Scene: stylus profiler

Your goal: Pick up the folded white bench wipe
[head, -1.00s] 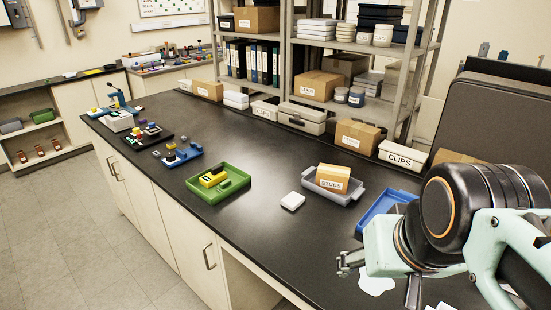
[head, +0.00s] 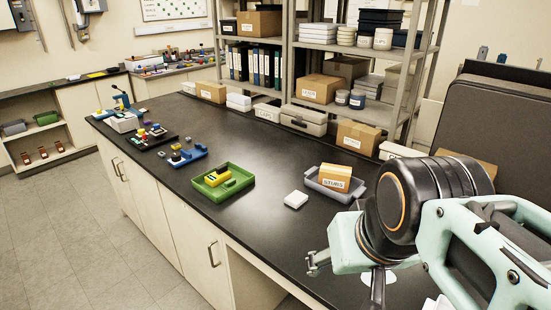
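A small white square pad (head: 296,200), which looks like the folded bench wipe, lies flat on the black bench top between the green tray and the grey tray. Nothing touches it. My gripper (head: 350,276) is at the lower right, nearer the camera and to the right of the pad, clearly apart from it. Only a small metal part on its left and a dark part below my wrist show. My wrist hides the rest, so I cannot tell its opening or whether it holds anything.
A grey tray (head: 349,197) with a labelled box (head: 334,178) stands right. A white patch (head: 388,275) lies under my wrist. Shelving (head: 290,75) stands behind. Bench around the pad is clear.

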